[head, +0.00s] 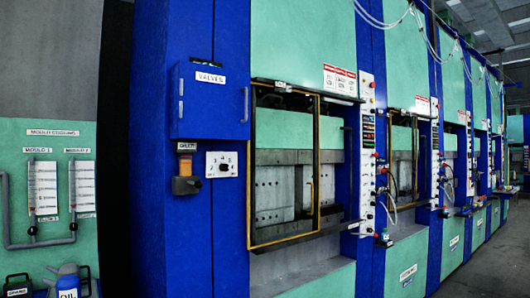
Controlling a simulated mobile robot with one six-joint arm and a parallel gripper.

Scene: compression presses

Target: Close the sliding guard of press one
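The nearest press in the row (303,40) has blue posts and pale green panels; no readable number marks it as press one. Its front opening shows grey platens (272,195) inside. A guard with a thin yellow frame (318,150) stands across the left and middle of this opening. A small upright handle (311,192) shows near the frame's right side. A strip of the opening to the right of the frame looks uncovered. A yellowish rail (295,238) runs along the bottom. My gripper is not in view.
A control panel (368,150) with buttons and hoses stands right of the opening. A blue valve box (212,100) and a rotary switch (221,164) are on the left. More presses (405,150) recede right. An oil can (68,282) stands at lower left.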

